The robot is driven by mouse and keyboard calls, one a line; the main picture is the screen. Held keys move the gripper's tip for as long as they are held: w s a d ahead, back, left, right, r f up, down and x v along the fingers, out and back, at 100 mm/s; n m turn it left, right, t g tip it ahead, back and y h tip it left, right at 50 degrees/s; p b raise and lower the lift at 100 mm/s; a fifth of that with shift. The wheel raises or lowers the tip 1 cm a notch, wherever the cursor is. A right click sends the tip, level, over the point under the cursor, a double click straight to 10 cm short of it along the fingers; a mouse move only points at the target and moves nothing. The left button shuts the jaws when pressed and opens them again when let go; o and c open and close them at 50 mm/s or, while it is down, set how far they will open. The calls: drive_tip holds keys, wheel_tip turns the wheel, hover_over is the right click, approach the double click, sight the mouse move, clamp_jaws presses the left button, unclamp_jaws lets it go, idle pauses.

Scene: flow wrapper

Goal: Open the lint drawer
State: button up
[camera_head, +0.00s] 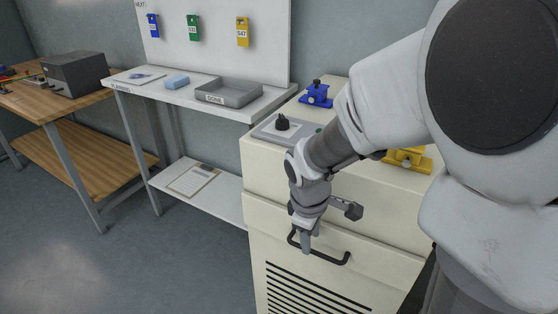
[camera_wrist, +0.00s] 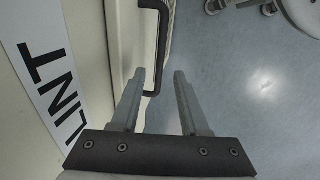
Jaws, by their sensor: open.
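The lint drawer (camera_head: 374,254) is in the upper front of the cream cabinet, and its front looks flush with the cabinet. Its black bar handle (camera_head: 335,259) runs across the front; the left part is behind my gripper. My gripper (camera_head: 306,247) is at the handle's left end, pointing down. In the wrist view, my gripper (camera_wrist: 160,75) is open with nothing held. The handle (camera_wrist: 163,40) shows between and beyond the fingertips, nearer the left finger. Whether a finger touches it I cannot tell. A white LINT label (camera_wrist: 45,75) is on the left.
Blue (camera_head: 317,95) and yellow (camera_head: 408,160) fixtures sit on the cabinet top, with a black knob (camera_head: 282,122). A vented panel (camera_head: 300,292) is below the drawer. A white bench with a grey tray (camera_head: 228,93) stands to the left. The floor in front is clear.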

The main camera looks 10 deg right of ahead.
drive_tip(key=shift+w+d+f+b, duration=0.15)
drive_tip(key=shift+f+b, duration=0.1)
drive_tip(key=shift+f, duration=0.65)
drive_tip(key=shift+w+d+f+b, duration=0.15)
drive_tip(key=shift+f+b, duration=0.1)
drive_tip(key=shift+f, duration=0.65)
drive_tip(key=shift+a, duration=0.1)
clamp_jaws()
